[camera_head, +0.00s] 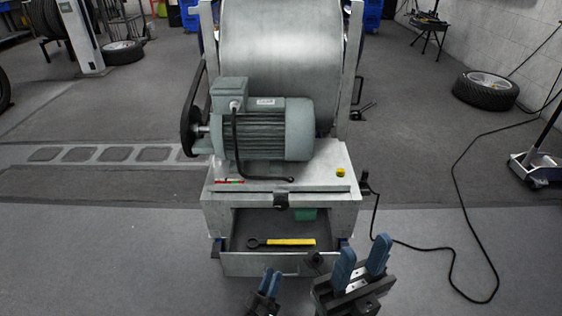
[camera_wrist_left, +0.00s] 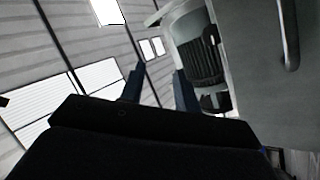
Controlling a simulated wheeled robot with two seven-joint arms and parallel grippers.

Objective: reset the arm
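My left gripper (camera_head: 268,283) is low in the head view, in front of the dynamometer's open drawer (camera_head: 262,264). Its blue fingers look close together there, but the left wrist view shows a gap between the two fingers (camera_wrist_left: 158,88), with nothing held. My right gripper (camera_head: 361,264) is to the right of the drawer front, its two blue fingers spread apart and empty. Both grippers appear apart from the machine. In the drawer lies a wrench (camera_head: 282,242) with a yellow handle and dark ring end.
The dynamometer carries a grey-green motor (camera_head: 262,128) before a large metal drum (camera_head: 280,50). The motor also shows in the left wrist view (camera_wrist_left: 198,50). A black cable (camera_head: 455,185) runs over the floor at right. A tire (camera_head: 486,90) lies beyond.

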